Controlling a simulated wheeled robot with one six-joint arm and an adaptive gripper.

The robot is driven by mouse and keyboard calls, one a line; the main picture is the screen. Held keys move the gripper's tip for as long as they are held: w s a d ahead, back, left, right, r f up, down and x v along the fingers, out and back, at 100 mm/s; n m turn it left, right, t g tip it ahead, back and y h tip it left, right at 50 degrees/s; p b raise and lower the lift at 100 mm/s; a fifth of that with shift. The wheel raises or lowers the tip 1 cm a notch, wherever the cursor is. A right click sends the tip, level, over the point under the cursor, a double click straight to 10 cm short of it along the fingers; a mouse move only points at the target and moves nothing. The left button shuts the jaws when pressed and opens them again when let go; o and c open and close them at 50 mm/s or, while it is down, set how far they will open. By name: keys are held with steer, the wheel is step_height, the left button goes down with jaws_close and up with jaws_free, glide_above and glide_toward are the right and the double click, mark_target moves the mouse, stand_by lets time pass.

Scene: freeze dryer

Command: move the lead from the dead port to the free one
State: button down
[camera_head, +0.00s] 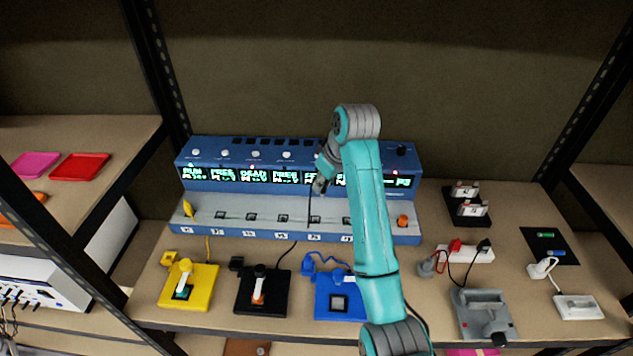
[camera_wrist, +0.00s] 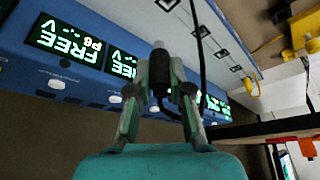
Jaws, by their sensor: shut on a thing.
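A blue unit (camera_head: 300,155) has a row of lit displays above a grey ledge with several ports. The third display from the left (camera_head: 253,175) reads DEAD; the second (camera_head: 223,174) and fourth (camera_head: 286,177) read FREE. In the wrist view a display (camera_wrist: 68,40) reads FREE P6. My gripper (camera_head: 319,187) is raised in front of the displays, above the ledge. In the wrist view my gripper (camera_wrist: 160,85) is shut on a dark plug (camera_wrist: 160,72), apart from the ports. A black cable (camera_head: 309,205) hangs below the gripper in the head view. My arm hides some right-hand displays and ports.
A yellow plug (camera_head: 188,208) and an orange plug (camera_head: 402,221) stand at the ledge's ends. Yellow (camera_head: 204,296), black (camera_head: 245,299) and blue (camera_head: 325,303) boxes sit in front. A white power strip (camera_head: 468,254) lies right. Black shelf posts flank the bench.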

glide_above(344, 219)
steer(key=d, duration=0.1)
steer(key=shift+s+r, duration=0.25)
steer(key=shift+s, duration=0.2)
steer(key=shift+d, duration=0.1)
steer(key=shift+f, duration=1.75)
steer(key=shift+f, duration=0.2)
steer(key=shift+f, duration=2.85)
steer(key=shift+f, duration=1.2)
